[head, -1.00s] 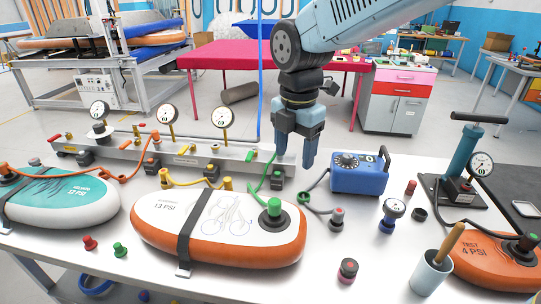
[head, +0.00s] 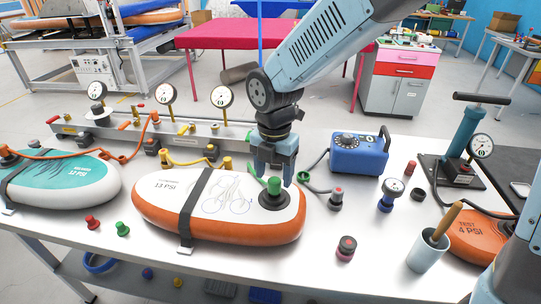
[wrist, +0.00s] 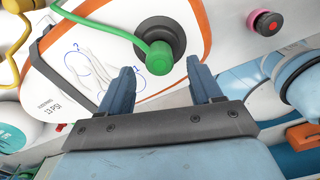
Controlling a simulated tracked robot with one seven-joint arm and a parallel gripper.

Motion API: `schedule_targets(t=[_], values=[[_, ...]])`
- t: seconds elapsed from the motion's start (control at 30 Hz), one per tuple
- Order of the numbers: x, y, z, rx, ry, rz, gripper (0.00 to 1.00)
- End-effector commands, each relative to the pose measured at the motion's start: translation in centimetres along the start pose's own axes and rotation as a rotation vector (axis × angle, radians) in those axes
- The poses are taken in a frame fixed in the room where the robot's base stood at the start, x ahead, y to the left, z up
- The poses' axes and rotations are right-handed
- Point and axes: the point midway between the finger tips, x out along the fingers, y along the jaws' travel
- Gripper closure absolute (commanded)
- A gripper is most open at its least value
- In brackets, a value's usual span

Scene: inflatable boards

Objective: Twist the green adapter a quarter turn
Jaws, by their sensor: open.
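The green adapter (head: 274,186) stands upright on the black valve (head: 273,200) of the white and orange board marked 13 PSI (head: 165,208). In the wrist view the green adapter (wrist: 160,58) has a green hose (wrist: 103,27) leading away to the upper left. My gripper (head: 276,176) is open and points down just above and behind the adapter. In the wrist view the fingers of my gripper (wrist: 161,70) stand on either side of the adapter, apart from it, with nothing held. The hose is mostly hidden behind my gripper in the head view.
A loose green fitting (head: 122,229) and a red one (head: 93,222) lie in front of the board. A gauge manifold (head: 140,132) runs behind.

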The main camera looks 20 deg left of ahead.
Motion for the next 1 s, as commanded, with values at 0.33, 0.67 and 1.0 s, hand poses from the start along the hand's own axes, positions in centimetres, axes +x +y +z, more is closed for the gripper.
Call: schedule_targets(t=[0.33,0.67,1.0], values=[[3.4,0.0,0.0,-0.002,0.000,-0.001,0.36],[3.7,0.0,0.0,-0.001,-0.001,0.000,0.36],[3.7,0.0,0.0,-0.001,-0.001,0.000,0.65]])
